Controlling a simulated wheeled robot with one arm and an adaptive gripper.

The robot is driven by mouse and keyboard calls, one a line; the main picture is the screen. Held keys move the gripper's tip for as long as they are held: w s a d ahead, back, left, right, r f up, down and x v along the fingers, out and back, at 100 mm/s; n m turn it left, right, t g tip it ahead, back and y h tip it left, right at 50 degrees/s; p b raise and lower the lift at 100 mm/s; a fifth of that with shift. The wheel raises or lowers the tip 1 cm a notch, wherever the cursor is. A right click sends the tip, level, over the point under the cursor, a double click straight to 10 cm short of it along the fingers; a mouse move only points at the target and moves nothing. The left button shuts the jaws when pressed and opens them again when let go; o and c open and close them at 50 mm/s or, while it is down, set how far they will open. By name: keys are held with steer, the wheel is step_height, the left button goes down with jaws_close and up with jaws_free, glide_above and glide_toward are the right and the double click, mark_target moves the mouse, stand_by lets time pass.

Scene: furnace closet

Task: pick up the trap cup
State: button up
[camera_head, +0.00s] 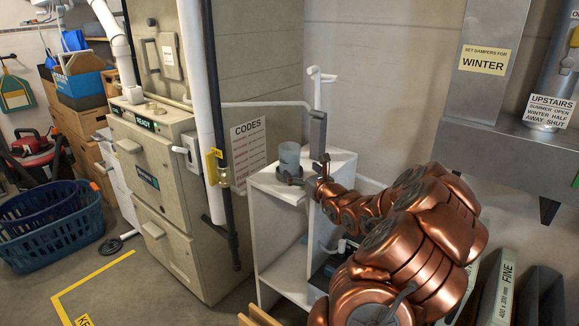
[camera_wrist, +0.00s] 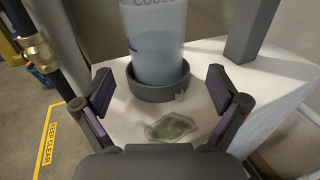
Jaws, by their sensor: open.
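The trap cup, a translucent blue-grey cup (camera_head: 289,156), stands upright on the white cabinet's top (camera_head: 262,180). In the wrist view the cup (camera_wrist: 153,45) sits in a low dark grey ring or dish (camera_wrist: 150,91); its upper rim is cut off by the frame. My gripper (camera_wrist: 160,84) is open, its two fingers apart to the left and right of the ring's near side. Neither finger visibly touches the cup or the ring. In the head view my gripper (camera_head: 301,182) is small beside the cup's base, and its fingers are hard to make out.
A greenish translucent patch (camera_wrist: 171,127) lies on the cabinet top before the ring. A grey upright post (camera_wrist: 250,30) stands behind right of the cup. A white pipe (camera_head: 204,100) and a brass-fitted dark pipe (camera_wrist: 38,52) run at left. The furnace (camera_head: 150,180) stands further left.

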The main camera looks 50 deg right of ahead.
mark_target(292, 157)
steer(key=shift+a+x, duration=0.15)
steer(key=shift+x, duration=1.25)
steer(key=shift+a+x, duration=0.1)
steer(key=shift+x, duration=1.25)
steer(key=shift+f, duration=0.15)
steer(key=shift+c, duration=0.2)
steer(key=c, duration=1.5)
steer(key=shift+r, duration=1.9)
steer(key=shift+s+a, duration=0.6)
steer(key=shift+a, duration=0.05)
steer(key=shift+s+a+r+b, duration=0.2)
steer(key=shift+s+a+b, duration=0.4)
steer(key=shift+s+a, duration=1.05)
steer(key=shift+s+a+r+b, duration=0.15)
steer(key=shift+s+a+b, duration=0.5)
steer(key=shift+s+a, duration=0.95)
steer(key=shift+s+a+r+b, duration=0.2)
steer(key=shift+s+a+b, duration=0.65)
steer(key=shift+a, duration=1.25)
